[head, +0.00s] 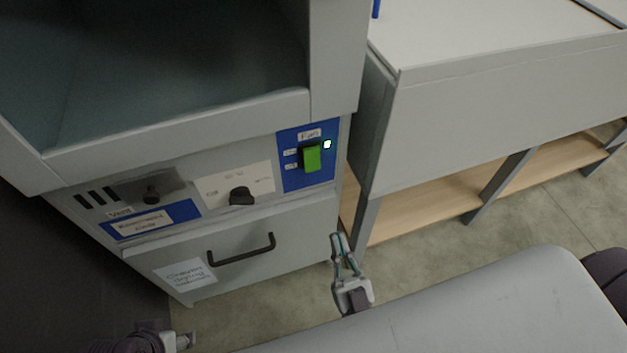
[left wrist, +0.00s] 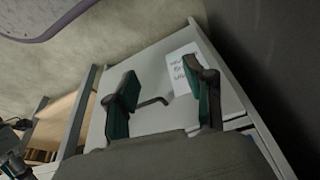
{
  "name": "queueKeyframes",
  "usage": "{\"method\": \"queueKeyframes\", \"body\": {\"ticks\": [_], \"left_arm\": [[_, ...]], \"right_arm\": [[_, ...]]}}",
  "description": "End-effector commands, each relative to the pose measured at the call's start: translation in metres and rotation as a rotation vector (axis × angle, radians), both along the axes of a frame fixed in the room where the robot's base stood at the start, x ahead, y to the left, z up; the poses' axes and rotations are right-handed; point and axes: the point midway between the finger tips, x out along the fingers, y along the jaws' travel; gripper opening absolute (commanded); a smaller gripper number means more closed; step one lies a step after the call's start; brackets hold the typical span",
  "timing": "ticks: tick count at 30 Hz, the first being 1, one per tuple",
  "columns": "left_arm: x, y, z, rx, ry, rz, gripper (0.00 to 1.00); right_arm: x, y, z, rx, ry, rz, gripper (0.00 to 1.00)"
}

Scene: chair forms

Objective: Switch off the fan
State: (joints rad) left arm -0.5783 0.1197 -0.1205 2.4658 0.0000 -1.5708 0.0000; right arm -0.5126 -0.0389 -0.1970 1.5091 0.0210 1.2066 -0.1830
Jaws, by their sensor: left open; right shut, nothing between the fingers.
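The fan switch (head: 311,159) is a green rocker on a blue panel (head: 293,178) labelled "Fan", at the right of the cabinet front in the head view. A small light (head: 327,144) glows beside it. My right gripper (head: 336,238) is shut and empty, below and slightly right of the switch, apart from it. My left gripper (head: 188,340) is at the bottom left, mostly cut off by the frame. In the left wrist view my left gripper (left wrist: 160,72) is open and empty, its fingers spread before the drawer front. The switch is not clear in that view.
The cabinet drawer (head: 290,262) has a black handle (head: 241,249) and a paper label. A black knob (head: 241,196) sits on a white panel left of the switch. A grey bench (head: 480,115) with wooden lower shelves stands to the right. Open floor (head: 420,243) lies in front of it.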

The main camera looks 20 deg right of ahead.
Motion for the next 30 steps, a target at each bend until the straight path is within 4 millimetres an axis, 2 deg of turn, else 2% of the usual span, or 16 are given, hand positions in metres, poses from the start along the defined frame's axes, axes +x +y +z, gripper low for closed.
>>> {"method": "queueKeyframes", "body": {"ticks": [7, 11, 24, 25, 27, 30], "left_arm": [[0.000, 0.000, -0.001, 0.000, 0.000, 0.000, 0.53], [0.002, 0.000, -0.004, 0.000, 0.001, 0.000, 0.53], [0.008, -0.001, -0.024, 0.001, 0.011, -0.001, 0.53], [0.008, -0.001, -0.029, 0.001, 0.014, -0.001, 0.53], [0.006, -0.002, -0.013, -0.003, -0.001, -0.002, 0.53], [0.003, -0.001, -0.005, -0.003, -0.004, -0.001, 0.53]], "right_arm": [[0.002, 0.000, 0.001, -0.001, 0.002, 0.001, 0.00], [0.013, 0.001, 0.010, 0.000, -0.001, 0.000, 0.00], [0.084, 0.003, 0.063, 0.000, -0.002, 0.001, 0.00], [0.090, 0.003, 0.058, -0.001, 0.001, 0.001, 0.00], [0.101, 0.004, 0.055, -0.001, 0.002, 0.001, 0.00], [0.112, 0.004, 0.053, -0.001, 0.003, 0.001, 0.00]]}}
